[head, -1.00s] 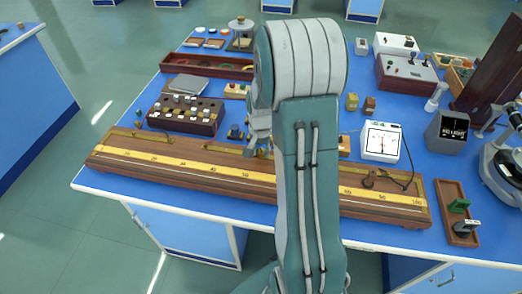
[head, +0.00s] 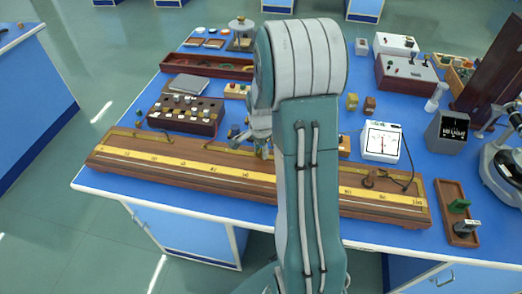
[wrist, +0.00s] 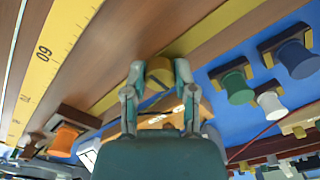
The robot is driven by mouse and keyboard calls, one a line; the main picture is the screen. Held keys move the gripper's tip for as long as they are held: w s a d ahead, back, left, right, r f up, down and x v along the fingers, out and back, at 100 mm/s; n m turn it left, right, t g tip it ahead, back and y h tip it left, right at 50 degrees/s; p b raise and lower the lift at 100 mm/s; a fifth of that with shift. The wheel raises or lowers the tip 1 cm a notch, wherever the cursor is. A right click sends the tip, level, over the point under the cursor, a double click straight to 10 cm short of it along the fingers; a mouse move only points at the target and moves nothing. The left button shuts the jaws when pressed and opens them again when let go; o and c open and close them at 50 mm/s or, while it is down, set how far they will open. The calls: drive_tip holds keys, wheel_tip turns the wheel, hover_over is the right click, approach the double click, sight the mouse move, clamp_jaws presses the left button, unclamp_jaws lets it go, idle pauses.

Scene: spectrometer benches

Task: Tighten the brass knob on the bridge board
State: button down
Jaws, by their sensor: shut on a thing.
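The bridge board (head: 180,178) is a long wooden board with a yellow scale, lying along the front of the blue bench. It fills the upper left of the wrist view (wrist: 105,62). My gripper (wrist: 160,74) is over the board's back strip, with its two fingers on either side of the brass knob (wrist: 158,77). The gripper is shut on the knob, which is partly covered by the fingers. In the head view my gripper (head: 263,151) shows just left of my arm, above the board's middle. The knob is hidden there.
Green, white and blue spools (wrist: 237,87) stand beyond the board in the wrist view, and an orange one (wrist: 64,139) is at lower left. A white meter (head: 381,142) and a dark plug box (head: 185,115) stand behind the board. A wooden tray (head: 458,212) lies at right.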

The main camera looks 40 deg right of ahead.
sight(260, 149)
drive_tip(key=shift+w+r, duration=0.15)
drive_tip(key=shift+w, duration=0.05)
drive_tip(key=c, duration=0.6)
unclamp_jaws()
drive_tip(key=shift+o, duration=1)
drive_tip(key=shift+s, duration=0.1)
wheel_tip(260, 149, up, 12)
